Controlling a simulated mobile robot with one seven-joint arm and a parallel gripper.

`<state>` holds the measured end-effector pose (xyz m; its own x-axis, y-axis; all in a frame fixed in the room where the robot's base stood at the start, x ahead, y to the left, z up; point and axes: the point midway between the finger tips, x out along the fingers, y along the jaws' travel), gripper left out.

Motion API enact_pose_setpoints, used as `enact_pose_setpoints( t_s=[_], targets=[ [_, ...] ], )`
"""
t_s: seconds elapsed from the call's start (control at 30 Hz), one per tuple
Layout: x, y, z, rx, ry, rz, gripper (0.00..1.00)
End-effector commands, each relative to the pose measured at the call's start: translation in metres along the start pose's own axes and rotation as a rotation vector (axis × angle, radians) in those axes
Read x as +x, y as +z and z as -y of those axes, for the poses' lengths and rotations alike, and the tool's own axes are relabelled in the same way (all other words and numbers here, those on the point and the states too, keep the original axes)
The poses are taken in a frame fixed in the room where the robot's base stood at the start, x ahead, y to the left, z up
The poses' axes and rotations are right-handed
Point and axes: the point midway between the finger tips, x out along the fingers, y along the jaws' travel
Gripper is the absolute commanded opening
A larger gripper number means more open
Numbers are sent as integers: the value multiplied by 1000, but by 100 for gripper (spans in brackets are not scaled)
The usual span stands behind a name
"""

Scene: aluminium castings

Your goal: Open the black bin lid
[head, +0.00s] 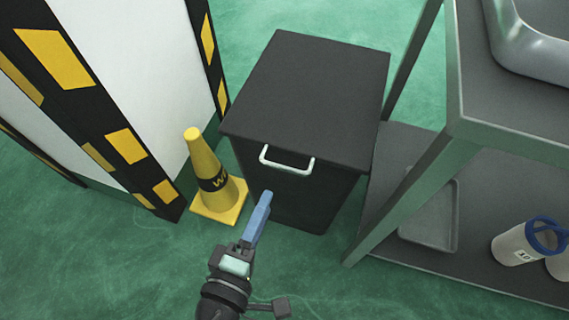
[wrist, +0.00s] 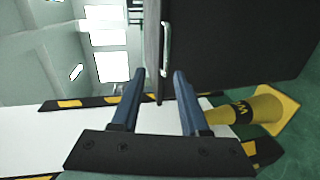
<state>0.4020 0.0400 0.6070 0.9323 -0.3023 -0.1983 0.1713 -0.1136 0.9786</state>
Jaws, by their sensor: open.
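The black bin (head: 290,195) stands on the green floor with its flat lid (head: 310,85) shut. A white handle (head: 287,160) sits at the lid's front edge. My gripper (head: 266,195) is in front of the bin, below and slightly left of the handle in the head view, and apart from it. In the wrist view my gripper (wrist: 159,75) has its two blue fingers spread with nothing between them. There the handle (wrist: 166,50) shows upright beyond the fingertips, and the black bin (wrist: 240,45) fills the upper right.
A yellow cone (head: 212,180) stands close to the bin's left side, beside a white column (head: 135,75) with black and yellow edging. A grey metal shelf (head: 420,165) with a tray (head: 432,215) and a white-and-blue container (head: 525,240) stands at the right. Green floor in front is clear.

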Motion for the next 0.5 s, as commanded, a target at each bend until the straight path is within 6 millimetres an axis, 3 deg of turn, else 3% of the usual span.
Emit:
enact_pose_setpoints(
  t_s=[0.17,0.37,0.5],
  targets=[
    [-5,2,13,-64,-11,1,45],
    [25,2,13,-59,-7,2,45],
    [56,2,13,-58,-6,2,45]
  ],
)
